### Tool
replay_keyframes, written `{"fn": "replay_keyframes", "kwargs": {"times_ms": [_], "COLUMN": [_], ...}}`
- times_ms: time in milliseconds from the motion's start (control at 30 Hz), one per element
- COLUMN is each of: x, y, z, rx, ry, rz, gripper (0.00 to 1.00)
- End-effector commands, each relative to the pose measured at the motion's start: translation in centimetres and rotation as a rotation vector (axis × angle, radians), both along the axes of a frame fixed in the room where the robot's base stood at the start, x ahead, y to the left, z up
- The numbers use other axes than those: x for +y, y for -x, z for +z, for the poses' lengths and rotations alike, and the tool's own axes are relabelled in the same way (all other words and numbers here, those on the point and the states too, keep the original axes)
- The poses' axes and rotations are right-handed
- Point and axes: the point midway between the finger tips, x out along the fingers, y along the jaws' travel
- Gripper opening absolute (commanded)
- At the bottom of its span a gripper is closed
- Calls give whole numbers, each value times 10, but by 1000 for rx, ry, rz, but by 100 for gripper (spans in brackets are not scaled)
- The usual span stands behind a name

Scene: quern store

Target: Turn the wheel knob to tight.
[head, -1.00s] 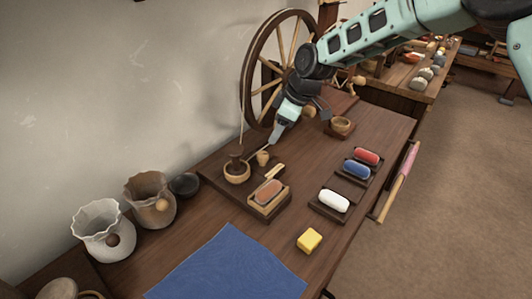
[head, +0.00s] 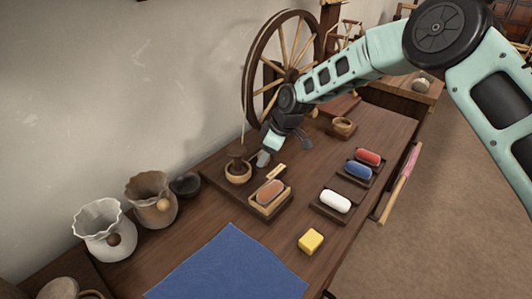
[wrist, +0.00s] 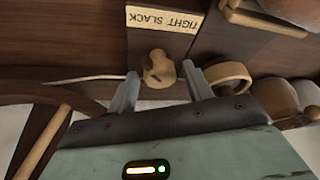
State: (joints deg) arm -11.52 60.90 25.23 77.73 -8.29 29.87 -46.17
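The wooden wheel knob (wrist: 158,72) stands in the wrist view under a pale label (wrist: 163,18) reading TIGHT and SLACK, which appears upside down. A small dark mark shows on the knob; which word it points to I cannot tell. My gripper (wrist: 160,80) is open, with one finger on each side of the knob and visible gaps between. In the head view my gripper (head: 264,158) is low over the spinning wheel's base and hides the knob. The label shows just beside it (head: 277,172). The large spoked wheel (head: 258,75) stands behind my arm.
A wooden bowl (head: 238,178) stands close left of my gripper. A tray with a brown block (head: 268,205) lies in front. White, blue and red pieces (head: 335,201) lie to the right, with a yellow block (head: 311,240). Two ruffled pots (head: 103,240) stand left.

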Motion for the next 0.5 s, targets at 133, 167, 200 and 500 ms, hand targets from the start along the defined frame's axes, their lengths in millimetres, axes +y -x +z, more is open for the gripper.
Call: {"fn": "replay_keyframes", "kwargs": {"times_ms": [133,167,200,500], "x": [0,0,0,0], "y": [0,0,0,0], "z": [0,0,0,1], "rx": [0,0,0,-1], "ry": [0,0,0,1], "rz": [0,0,0,-46], "gripper": [11,11,11,11]}}
